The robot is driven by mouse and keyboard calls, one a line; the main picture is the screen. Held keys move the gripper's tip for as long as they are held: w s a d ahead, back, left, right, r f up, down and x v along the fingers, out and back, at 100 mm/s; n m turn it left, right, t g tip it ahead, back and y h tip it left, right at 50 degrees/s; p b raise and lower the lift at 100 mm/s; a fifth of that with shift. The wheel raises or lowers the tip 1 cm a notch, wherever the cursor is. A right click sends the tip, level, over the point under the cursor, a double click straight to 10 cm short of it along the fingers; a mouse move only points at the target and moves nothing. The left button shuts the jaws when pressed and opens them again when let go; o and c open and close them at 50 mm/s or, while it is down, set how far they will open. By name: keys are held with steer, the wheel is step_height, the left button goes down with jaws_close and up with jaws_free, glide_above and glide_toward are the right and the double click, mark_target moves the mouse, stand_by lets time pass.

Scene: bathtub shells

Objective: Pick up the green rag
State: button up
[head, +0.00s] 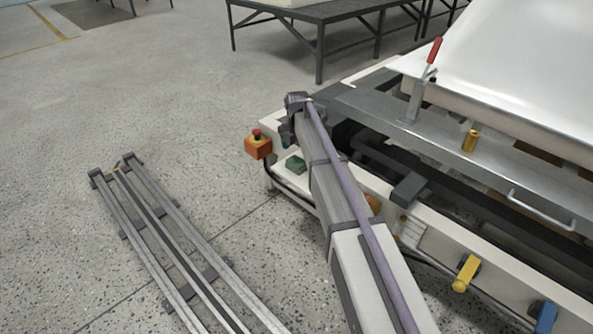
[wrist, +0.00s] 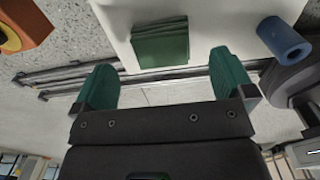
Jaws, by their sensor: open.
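The green rag (wrist: 160,42) is a folded dark green square lying on a white ledge, seen in the wrist view just beyond my fingertips. It also shows in the head view (head: 296,164) on the white front ledge of the machine, left of my arm. My gripper (wrist: 163,82) has two green fingers spread wide with nothing between them. The rag lies ahead of the gap, apart from both fingers. In the head view my gripper is mostly hidden behind my own arm.
An orange box with a red button (head: 258,145) stands at the ledge's left end. A blue cylinder (wrist: 284,38) lies right of the rag in the wrist view. The machine frame with a red-handled clamp (head: 427,75) rises behind the ledge. Floor rails (head: 175,240) lie left.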

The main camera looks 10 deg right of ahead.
mark_target(297, 160)
step_height(297, 160, down, 5)
steer(key=b, duration=0.5)
steer(key=shift+s+f, duration=0.1)
steer(key=shift+f, duration=0.1)
steer(key=shift+r, duration=0.2)
steer(key=c, duration=1)
